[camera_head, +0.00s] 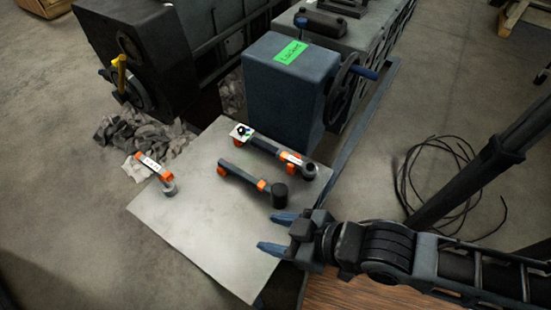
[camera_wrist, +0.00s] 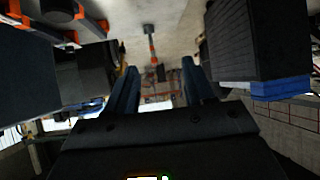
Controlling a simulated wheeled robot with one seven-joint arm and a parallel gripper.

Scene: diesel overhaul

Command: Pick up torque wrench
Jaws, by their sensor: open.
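Three wrench-like tools with orange parts lie on a pale grey table (camera_head: 190,235) in the head view. One dark tool (camera_head: 244,176) with a black cylindrical head lies nearest my gripper. Another dark tool (camera_head: 265,146) lies just behind it, with a small tag at its left end. A shorter orange tool (camera_head: 152,167) with a white label and grey head lies at the left edge. I cannot tell which is the torque wrench. My gripper (camera_head: 272,232) is open and empty over the table's right side, apart from the tools. Its fingers also show in the wrist view (camera_wrist: 160,88).
A blue-grey machine housing (camera_head: 285,90) with a green label and a handwheel (camera_head: 343,90) stands behind the table. A black box-shaped unit (camera_head: 135,50) and a pile of grey rags (camera_head: 140,132) are at the left. Black cable (camera_head: 440,180) lies coiled on the floor at right.

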